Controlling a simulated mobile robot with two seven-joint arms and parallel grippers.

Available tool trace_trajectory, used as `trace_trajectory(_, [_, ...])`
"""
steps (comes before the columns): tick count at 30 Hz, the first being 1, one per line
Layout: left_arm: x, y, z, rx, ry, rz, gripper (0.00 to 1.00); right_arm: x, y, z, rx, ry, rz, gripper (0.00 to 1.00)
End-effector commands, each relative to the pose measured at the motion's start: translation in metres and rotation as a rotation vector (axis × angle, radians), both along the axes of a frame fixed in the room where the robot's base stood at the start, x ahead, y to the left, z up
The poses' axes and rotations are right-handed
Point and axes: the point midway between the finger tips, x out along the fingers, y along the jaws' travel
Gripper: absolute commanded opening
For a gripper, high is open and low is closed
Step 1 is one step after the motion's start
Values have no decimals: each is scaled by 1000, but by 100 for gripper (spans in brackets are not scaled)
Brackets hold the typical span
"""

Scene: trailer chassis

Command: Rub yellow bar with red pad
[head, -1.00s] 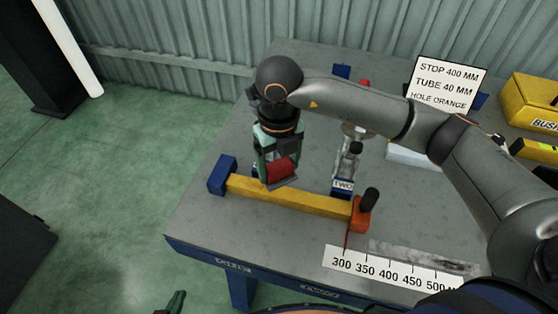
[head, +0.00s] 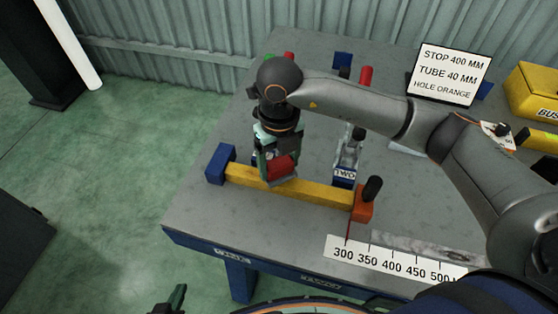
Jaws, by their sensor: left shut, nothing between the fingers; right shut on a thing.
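The yellow bar (head: 315,198) lies along the front of the grey table, between a blue end block (head: 221,165) and an orange block with a black knob (head: 364,200). My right gripper (head: 277,168) points down over the left part of the bar. It is shut on the red pad (head: 281,167), which sits at the bar's top; the exact contact is hard to tell. The gripper hides part of the bar behind it. My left gripper (head: 178,298) shows only partly at the bottom edge, over the floor, shut and empty, away from the bar.
A ruler strip (head: 395,262) lies at the table's front right. A clamp labelled TWO (head: 345,170) stands behind the bar. A sign (head: 448,76) and a yellow bin (head: 535,92) are at the back right. The table's left front is bare.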

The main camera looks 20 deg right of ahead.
Motion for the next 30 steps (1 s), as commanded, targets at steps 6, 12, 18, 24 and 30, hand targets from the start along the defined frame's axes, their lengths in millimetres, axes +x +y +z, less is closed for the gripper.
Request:
trace_trajectory(6, [0, 1, -4, 1, -1, -1, 0, 0, 0, -4, 0, -1, 0, 25])
trace_trajectory(12, [1, 1, -7, 2, -3, -2, 0, 0, 0, -8, 0, -1, 0, 25])
trace_trajectory(18, [1, 1, -10, 3, -3, -2, 0, 0, 0, -12, 0, -1, 0, 25])
trace_trajectory(24, [1, 1, -14, 3, -4, -2, 0, 0, 0, -16, 0, -1, 0, 25])
trace_trajectory(30, [1, 1, -17, 3, -4, -2, 0, 0, 0, -20, 0, -1, 0, 25])
